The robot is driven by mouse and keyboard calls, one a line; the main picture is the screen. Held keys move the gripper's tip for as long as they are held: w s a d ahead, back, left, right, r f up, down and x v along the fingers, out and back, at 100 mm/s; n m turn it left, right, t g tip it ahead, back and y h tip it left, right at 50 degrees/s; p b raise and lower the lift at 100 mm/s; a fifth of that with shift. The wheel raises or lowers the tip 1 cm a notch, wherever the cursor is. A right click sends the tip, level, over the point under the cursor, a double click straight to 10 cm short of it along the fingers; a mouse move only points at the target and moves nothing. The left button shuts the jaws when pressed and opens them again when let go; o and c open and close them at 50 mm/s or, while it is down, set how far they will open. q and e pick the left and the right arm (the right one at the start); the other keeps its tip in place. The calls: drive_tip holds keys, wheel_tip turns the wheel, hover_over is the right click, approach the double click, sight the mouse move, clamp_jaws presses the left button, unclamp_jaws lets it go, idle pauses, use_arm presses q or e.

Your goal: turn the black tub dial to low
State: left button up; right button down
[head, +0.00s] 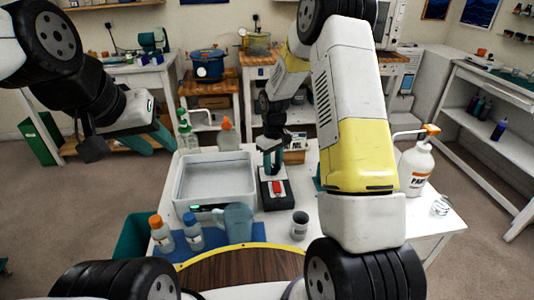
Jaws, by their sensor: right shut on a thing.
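A white rectangular tub (216,193) stands at the left of the white table, with a small green-lit panel on its front edge. To its right lies a black unit (288,201) with a red and white part on top. My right gripper (270,168) reaches down at the far end of the black unit. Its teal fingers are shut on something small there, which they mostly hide. I cannot make out a dial or its setting. My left gripper (128,148) hangs in the air left of the table, its fingers apart and empty.
An orange-capped bottle (161,234), a blue-capped bottle (193,232), a blue-grey jug (237,223) and a grey cup (300,225) stand near the front. A white pump bottle (415,168) stands at the right. A wooden round top (240,270) lies nearest me.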

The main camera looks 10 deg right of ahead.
sight(273, 168)
drive_tip(key=n, duration=0.3)
drive_tip(key=shift+n, duration=2.2)
drive_tip(key=c, duration=0.9)
unclamp_jaws()
drive_tip(key=shift+c, duration=0.2)
drive_tip(key=shift+r, duration=3.95)
